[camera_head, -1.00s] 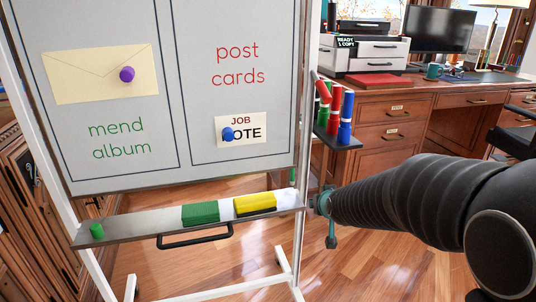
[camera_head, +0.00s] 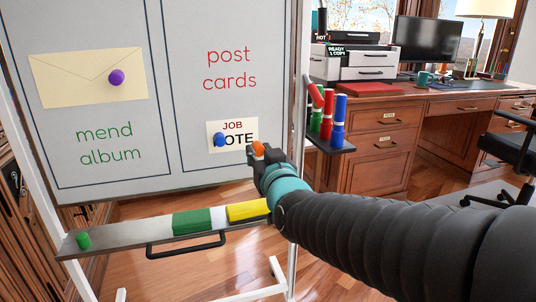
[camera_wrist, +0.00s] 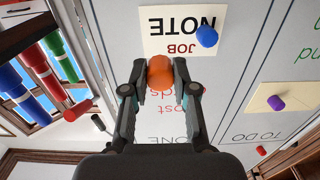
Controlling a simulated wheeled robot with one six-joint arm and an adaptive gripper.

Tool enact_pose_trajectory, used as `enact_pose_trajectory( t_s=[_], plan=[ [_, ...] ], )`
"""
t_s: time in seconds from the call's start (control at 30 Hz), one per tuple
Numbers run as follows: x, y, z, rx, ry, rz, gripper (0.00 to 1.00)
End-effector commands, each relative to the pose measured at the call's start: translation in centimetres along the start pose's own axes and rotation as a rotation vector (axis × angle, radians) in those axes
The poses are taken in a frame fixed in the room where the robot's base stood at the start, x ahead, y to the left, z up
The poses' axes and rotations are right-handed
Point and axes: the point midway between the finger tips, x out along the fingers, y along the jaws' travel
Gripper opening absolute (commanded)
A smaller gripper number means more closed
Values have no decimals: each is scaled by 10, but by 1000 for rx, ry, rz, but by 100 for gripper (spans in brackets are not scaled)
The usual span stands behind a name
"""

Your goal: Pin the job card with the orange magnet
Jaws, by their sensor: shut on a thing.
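The white job card (camera_head: 246,127) reading JOB NOTE is on the whiteboard below "post cards". A blue magnet (camera_head: 220,140) sits on its left part in the head view. My gripper (camera_head: 257,150) is shut on the orange magnet (camera_head: 258,148) at the card's lower right corner. In the wrist view the job card (camera_wrist: 155,42) appears upside down. I cannot tell whether the magnet touches the card or board. The card's lower right corner is partly hidden by my gripper.
The whiteboard's tray (camera_head: 128,237) below holds a green eraser (camera_head: 195,221), a yellow eraser (camera_head: 248,211) and a green magnet (camera_head: 83,241). A marker holder (camera_head: 333,147) juts out at the board's right edge, close to my arm. A purple magnet (camera_head: 116,77) holds an envelope (camera_head: 70,82).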

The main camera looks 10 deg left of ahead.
Motion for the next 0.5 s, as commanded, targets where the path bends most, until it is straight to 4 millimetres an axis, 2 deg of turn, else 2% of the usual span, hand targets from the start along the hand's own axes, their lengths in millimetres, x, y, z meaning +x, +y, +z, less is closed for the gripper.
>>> enact_pose_trajectory(
  t_s=[0.3,0.5],
  plan=[
    [-1,0,5,2,2,1,5],
    [19,0,4,1,-2,0,5]
  ],
)
